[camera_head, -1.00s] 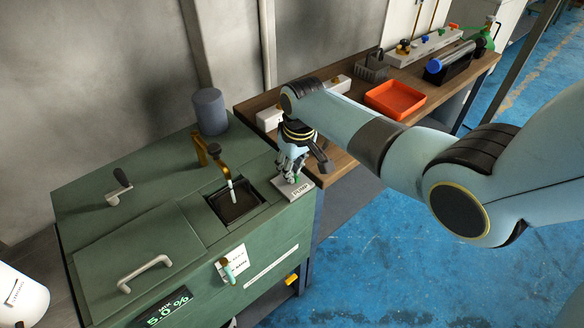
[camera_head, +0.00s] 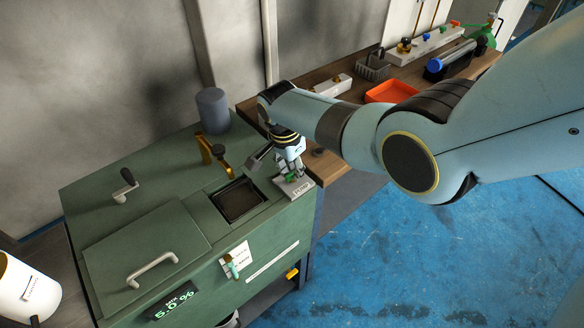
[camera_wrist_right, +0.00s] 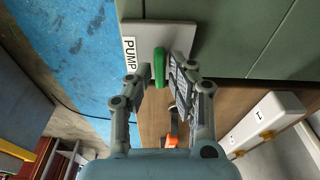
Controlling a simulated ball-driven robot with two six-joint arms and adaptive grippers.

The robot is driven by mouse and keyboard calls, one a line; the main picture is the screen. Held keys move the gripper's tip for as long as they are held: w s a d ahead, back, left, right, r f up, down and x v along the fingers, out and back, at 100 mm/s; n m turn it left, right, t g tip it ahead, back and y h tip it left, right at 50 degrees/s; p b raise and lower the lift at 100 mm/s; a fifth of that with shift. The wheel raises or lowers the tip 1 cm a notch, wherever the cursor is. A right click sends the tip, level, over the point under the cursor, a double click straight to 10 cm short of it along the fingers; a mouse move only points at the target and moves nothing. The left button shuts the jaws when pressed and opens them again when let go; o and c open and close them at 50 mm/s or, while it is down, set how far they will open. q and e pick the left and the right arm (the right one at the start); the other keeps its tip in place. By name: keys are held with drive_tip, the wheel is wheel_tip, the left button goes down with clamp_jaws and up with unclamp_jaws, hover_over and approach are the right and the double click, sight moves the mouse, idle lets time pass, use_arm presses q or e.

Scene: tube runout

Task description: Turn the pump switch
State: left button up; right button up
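The pump switch is a green lever (camera_wrist_right: 159,67) on a pale grey plate (camera_wrist_right: 165,34) labelled PUMP. In the head view the plate (camera_head: 303,192) sits on the right front corner of the green machine, and the lever (camera_head: 292,178) is partly covered by my gripper. My right gripper (camera_head: 290,170) is down over the plate. In the wrist view its fingers (camera_wrist_right: 160,72) stand apart on either side of the lever, with narrow gaps; contact is not clear. The lever runs lengthwise between the fingers. My left gripper is not in view.
The green machine (camera_head: 140,245) carries a brass spout (camera_head: 213,153) over a dark basin (camera_head: 238,200), a grey cylinder (camera_head: 212,110) and a crank (camera_head: 125,185). A wooden bench behind holds an orange tray (camera_head: 390,92). A white container (camera_head: 25,292) stands lower left.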

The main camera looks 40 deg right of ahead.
drive_tip(key=shift+o, duration=1.1)
drive_tip(key=shift+r, duration=0.1)
wheel_tip(320, 180, up, 4)
drive_tip(key=p, duration=0.3)
drive_tip(key=shift+f+p, duration=0.2)
drive_tip(key=shift+p, duration=0.1)
drive_tip(key=shift+r, duration=1.2)
